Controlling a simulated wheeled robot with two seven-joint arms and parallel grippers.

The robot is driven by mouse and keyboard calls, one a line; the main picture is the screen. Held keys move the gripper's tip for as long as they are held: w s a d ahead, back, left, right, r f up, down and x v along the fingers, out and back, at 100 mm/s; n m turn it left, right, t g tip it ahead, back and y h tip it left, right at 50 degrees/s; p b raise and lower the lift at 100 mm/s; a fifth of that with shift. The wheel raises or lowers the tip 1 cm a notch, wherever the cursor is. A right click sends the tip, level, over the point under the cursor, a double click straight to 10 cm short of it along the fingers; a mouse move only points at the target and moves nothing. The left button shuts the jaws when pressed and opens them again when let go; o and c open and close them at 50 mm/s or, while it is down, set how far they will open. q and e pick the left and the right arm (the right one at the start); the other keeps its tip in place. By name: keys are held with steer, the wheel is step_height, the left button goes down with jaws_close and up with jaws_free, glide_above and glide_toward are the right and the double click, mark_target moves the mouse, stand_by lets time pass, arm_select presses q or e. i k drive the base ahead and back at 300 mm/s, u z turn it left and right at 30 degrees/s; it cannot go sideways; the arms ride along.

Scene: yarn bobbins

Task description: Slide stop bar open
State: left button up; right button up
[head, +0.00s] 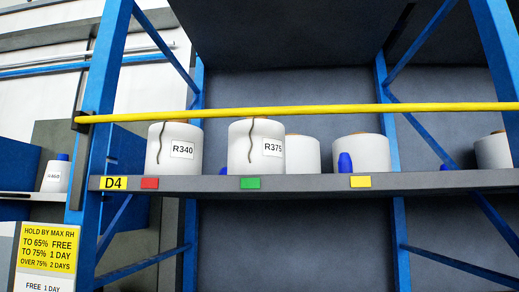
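A yellow stop bar (300,111) runs across the front of the shelf bay in the head view, a little above the shelf board. Its left end sits at a dark bracket (81,121) on the left blue upright, and it extends past the right edge of the picture. Neither of my grippers is in view.
The grey shelf (310,184) carries more white bobbins (357,150) and blue cones (345,163). Blue uprights (103,90) and braces frame the bay. A yellow humidity sign (49,247) hangs at lower left. Another bobbin (55,177) stands on a shelf at far left.

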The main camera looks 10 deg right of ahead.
mark_target(81, 121)
steer(key=u, duration=0.4)
steer(key=k, duration=0.55)
steer(key=u, duration=0.4)
steer(key=i, duration=1)
steer(key=z, duration=1.25)
steer(key=i, duration=0.2)
steer(key=z, duration=0.1)
